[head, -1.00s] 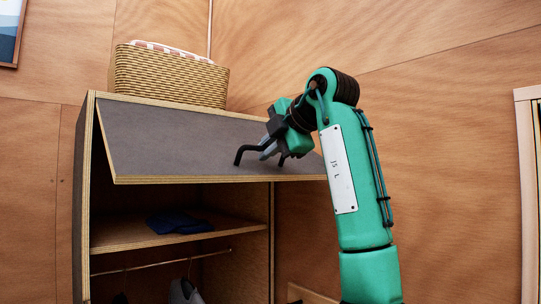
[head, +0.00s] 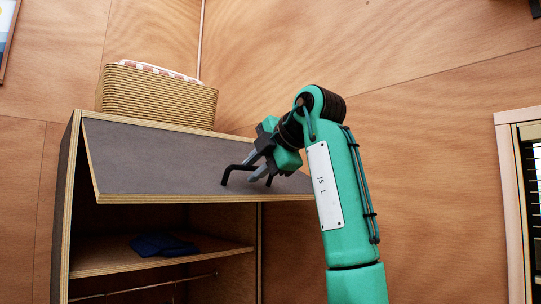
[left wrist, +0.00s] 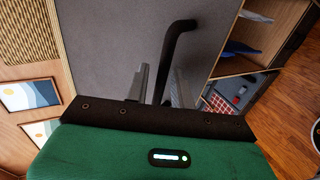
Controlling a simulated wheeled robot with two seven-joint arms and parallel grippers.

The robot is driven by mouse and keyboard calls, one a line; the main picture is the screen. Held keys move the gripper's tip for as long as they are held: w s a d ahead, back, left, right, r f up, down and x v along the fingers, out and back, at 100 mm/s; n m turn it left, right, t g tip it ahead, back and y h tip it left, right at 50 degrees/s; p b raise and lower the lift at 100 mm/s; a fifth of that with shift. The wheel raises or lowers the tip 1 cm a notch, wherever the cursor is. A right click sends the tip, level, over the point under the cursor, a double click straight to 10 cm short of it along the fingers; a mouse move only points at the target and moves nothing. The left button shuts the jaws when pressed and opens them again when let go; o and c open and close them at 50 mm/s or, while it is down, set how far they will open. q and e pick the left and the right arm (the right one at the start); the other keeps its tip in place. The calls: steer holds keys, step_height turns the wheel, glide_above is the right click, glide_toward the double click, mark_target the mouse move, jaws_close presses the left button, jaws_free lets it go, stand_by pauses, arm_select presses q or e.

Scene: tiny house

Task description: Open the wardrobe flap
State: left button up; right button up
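The wardrobe flap (head: 150,160) is a dark grey panel with pale wood edges, hinged along its top. It stands partly open, its lower edge tilted out from the wardrobe (head: 67,215). A black bar handle (head: 237,168) is on its face near the lower edge. My left gripper (head: 262,178) is at this handle. In the left wrist view, the two grey fingers (left wrist: 161,78) are apart, with the black handle (left wrist: 171,55) running between them and gaps visible on both sides. The flap (left wrist: 115,35) fills the background there. My right gripper is not in view.
A woven basket (head: 158,100) with striped cloth stands on top of the wardrobe. Dark blue folded cloth (head: 163,244) lies on the shelf (head: 105,257), above a hanging rail (head: 150,287). A framed window or opening (head: 510,200) is at the right. Wooden walls surround the corner.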

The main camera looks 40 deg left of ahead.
arm_select(q)
steer(key=b+v, duration=0.3)
steer(key=v, duration=1)
steer(key=shift+s, duration=0.1)
